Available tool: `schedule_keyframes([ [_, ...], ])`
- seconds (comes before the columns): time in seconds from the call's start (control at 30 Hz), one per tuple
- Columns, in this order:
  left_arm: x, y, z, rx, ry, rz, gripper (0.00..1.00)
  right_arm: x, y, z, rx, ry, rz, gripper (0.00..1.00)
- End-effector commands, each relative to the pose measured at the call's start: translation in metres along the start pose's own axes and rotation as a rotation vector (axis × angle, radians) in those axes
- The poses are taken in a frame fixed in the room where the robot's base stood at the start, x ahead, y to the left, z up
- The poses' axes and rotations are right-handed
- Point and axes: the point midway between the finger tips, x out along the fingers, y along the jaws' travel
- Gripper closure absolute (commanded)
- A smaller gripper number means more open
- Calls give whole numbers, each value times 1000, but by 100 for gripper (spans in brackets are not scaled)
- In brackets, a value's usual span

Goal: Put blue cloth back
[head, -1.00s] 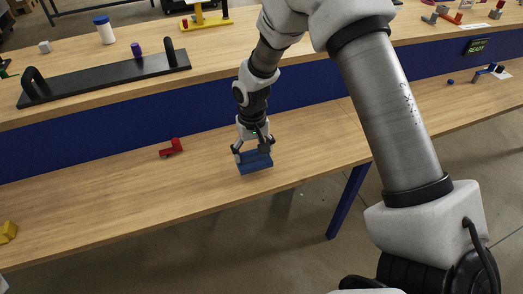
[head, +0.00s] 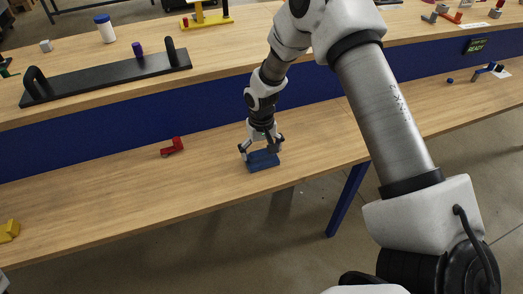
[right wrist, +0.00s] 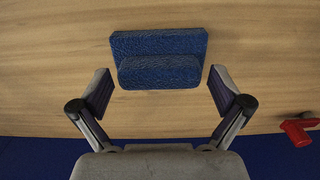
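The blue cloth (head: 263,161) is a folded, two-layer pad lying on the lower front wooden bench. It also shows in the right wrist view (right wrist: 160,45), at top centre, with a smaller layer over a wider one. My right gripper (head: 261,147) is just above and behind the cloth in the head view. In the right wrist view its two fingers (right wrist: 160,85) are spread wide, one to each side of the cloth's near edge, with clear gaps and nothing held. My left gripper is out of view.
A red part (head: 172,147) lies left of the cloth, and a yellow part (head: 9,231) is at the far left. A black two-handled tray (head: 108,76) sits on the upper shelf behind the blue panel (head: 110,144). The bench between them is clear.

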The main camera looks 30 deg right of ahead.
Motion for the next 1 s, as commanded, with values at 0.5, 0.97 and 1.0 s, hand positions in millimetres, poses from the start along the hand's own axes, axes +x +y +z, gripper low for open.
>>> schedule_keyframes([
  [0.5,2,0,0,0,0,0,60,-57,0,-1,0,6,-2,0],
  [0.97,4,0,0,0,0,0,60,-124,0,0,-1,0,0,0],
  [1.0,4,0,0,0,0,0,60,-124,0,0,0,-1,0,0],
])
